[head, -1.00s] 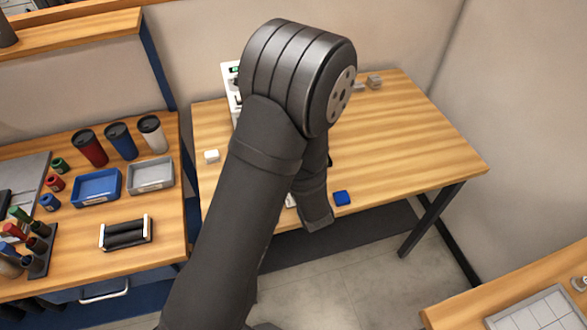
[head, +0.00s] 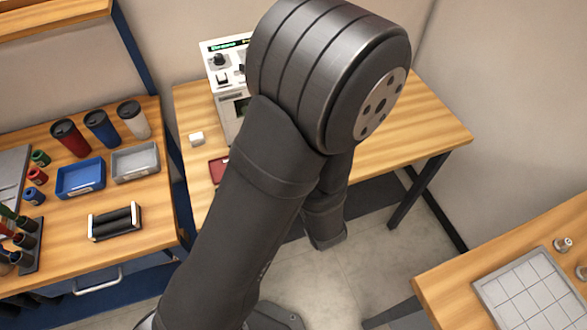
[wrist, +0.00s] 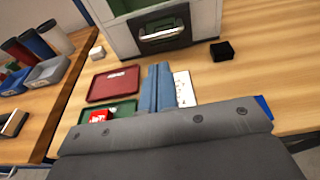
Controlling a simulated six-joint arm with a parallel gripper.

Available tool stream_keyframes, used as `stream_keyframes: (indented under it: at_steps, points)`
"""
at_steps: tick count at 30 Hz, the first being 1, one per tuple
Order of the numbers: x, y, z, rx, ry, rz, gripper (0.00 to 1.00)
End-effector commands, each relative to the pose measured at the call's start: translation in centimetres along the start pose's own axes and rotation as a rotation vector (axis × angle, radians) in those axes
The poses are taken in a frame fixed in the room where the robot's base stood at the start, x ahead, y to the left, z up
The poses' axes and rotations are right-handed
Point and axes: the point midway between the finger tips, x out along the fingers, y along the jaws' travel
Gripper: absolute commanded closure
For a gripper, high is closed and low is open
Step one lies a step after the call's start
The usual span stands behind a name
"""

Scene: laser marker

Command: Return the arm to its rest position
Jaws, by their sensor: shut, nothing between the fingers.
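In the head view my dark arm rises through the middle of the picture, and my gripper is hidden there. In the wrist view my gripper (wrist: 158,72) shows as two blue-grey fingers pressed together, with nothing between them. It appears over the wooden table (wrist: 235,90), in front of the white machine (wrist: 208,20). The machine also shows in the head view (head: 222,72), partly behind my arm.
A red tray (wrist: 113,84) and a green tray (wrist: 128,106) holding a red-and-white item (wrist: 99,116) lie beside the fingers. A black block (wrist: 221,51) stands right. In the head view, the left bench holds tumblers (head: 101,128) and a blue tray (head: 80,180); a right bench (head: 450,285) stands near.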

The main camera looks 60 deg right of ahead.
Motion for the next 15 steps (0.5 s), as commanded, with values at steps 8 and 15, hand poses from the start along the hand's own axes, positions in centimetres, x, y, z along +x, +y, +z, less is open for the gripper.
stream_keyframes:
  at_steps: [8, 15]
  points:
    - [-2.3, 0.0, 0.0, 0.000, 0.000, -0.001, 1.00]
    - [-2.5, 0.0, 0.0, 0.000, 0.000, 0.000, 1.00]
